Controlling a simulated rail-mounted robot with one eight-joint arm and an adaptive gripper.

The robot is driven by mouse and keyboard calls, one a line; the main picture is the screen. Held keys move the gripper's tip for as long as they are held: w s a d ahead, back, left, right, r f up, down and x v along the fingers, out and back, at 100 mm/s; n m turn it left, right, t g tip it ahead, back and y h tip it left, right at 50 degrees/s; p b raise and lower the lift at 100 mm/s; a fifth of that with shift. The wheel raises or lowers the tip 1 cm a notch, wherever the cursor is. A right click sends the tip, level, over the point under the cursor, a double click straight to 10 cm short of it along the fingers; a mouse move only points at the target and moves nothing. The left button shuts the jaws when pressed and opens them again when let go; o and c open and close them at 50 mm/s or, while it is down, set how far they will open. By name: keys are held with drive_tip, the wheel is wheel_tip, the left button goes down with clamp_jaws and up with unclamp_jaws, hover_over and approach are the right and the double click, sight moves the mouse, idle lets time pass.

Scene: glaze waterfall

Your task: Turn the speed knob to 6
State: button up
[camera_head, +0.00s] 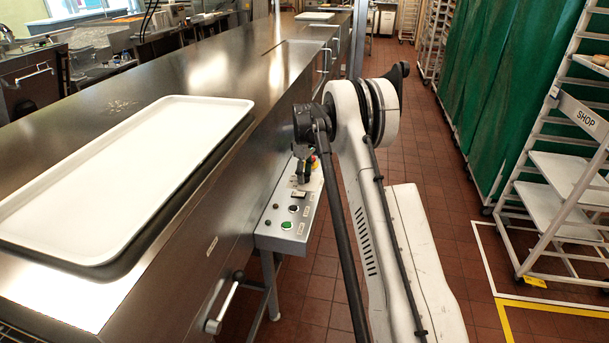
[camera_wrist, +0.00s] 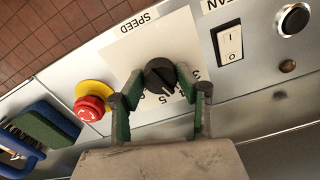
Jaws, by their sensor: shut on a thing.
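The black speed knob (camera_wrist: 160,75) sits on a pale dial plate (camera_wrist: 125,58) marked SPEED in the wrist view. My gripper (camera_wrist: 159,80) is shut on the knob, with one green-lined finger on each side. A light pointer mark on the knob faces the lower side of the picture. A 3 shows right of the knob, but several other dial digits are partly hidden by the fingers, so I cannot tell the exact setting. In the head view my gripper (camera_head: 303,172) is at the far end of the grey control panel (camera_head: 273,238); the knob is hidden there.
A red emergency button (camera_wrist: 90,108) on a yellow ring is close left of my gripper. A white rocker switch (camera_wrist: 229,42) and black button (camera_wrist: 293,20) are to the right. A steel counter with a white tray (camera_head: 130,170) borders the panel. A rack (camera_head: 560,180) stands across the aisle.

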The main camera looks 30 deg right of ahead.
drive_tip(key=m+b, duration=0.2)
drive_tip(key=m, duration=0.1)
drive_tip(key=shift+f, duration=0.15)
drive_tip(key=m+b, duration=0.2)
drive_tip(key=m, duration=0.2)
drive_tip(key=shift+m, duration=0.3)
drive_tip(key=m+b, duration=0.1)
drive_tip(key=m, duration=0.3)
drive_tip(key=shift+m+b, duration=0.55)
drive_tip(key=shift+m, duration=1.45)
drive_tip(key=o, duration=1.1)
drive_tip(key=shift+o, duration=0.2)
drive_tip(key=shift+r, duration=0.25)
wheel_tip(320, 180, up, 12)
